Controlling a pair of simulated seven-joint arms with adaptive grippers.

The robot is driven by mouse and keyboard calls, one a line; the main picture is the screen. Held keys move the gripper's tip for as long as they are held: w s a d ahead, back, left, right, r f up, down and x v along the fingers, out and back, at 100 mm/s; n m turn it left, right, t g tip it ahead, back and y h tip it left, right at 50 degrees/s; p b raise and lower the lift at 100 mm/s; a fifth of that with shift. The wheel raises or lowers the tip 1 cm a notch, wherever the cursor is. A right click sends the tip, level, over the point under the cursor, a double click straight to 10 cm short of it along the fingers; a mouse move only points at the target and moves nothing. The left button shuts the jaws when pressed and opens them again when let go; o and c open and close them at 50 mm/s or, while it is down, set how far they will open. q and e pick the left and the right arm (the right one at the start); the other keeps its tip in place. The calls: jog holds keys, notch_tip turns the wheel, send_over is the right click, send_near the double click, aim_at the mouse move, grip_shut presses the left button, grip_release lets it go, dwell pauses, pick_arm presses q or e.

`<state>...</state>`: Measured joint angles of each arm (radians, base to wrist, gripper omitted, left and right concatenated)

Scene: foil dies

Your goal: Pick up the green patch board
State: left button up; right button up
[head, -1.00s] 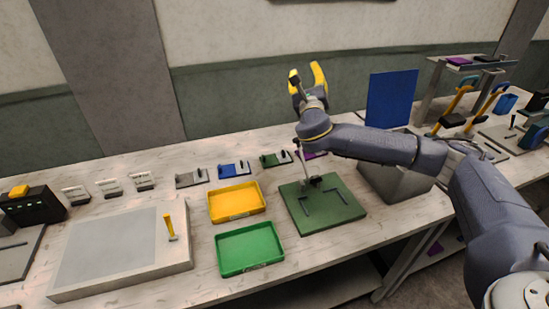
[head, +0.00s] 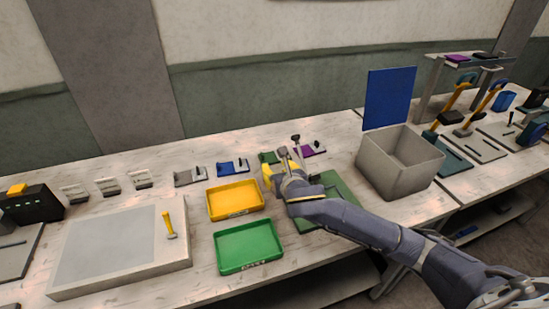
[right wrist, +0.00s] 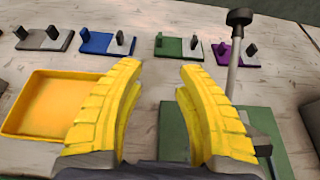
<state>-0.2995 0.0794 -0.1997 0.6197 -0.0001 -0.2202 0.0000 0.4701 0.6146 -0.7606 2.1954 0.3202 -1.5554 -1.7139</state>
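The green patch board (head: 267,157) lies at the back of the bench, between the blue and purple boards. My right gripper partly covers it in the head view. My left gripper is not in view.
A blue board (head: 232,167) and a purple board (head: 310,150) flank it. A lever with a black knob (right wrist: 239,17) stands close right of the fingers, by a large green plate (head: 345,193). Yellow (head: 235,213) and green (head: 249,262) trays lie in front, a grey bin (head: 402,180) right.

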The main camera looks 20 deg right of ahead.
aim_at(263, 155)
jog(key=x, duration=1.7)
jog(key=shift+s, duration=0.1)
grip_shut()
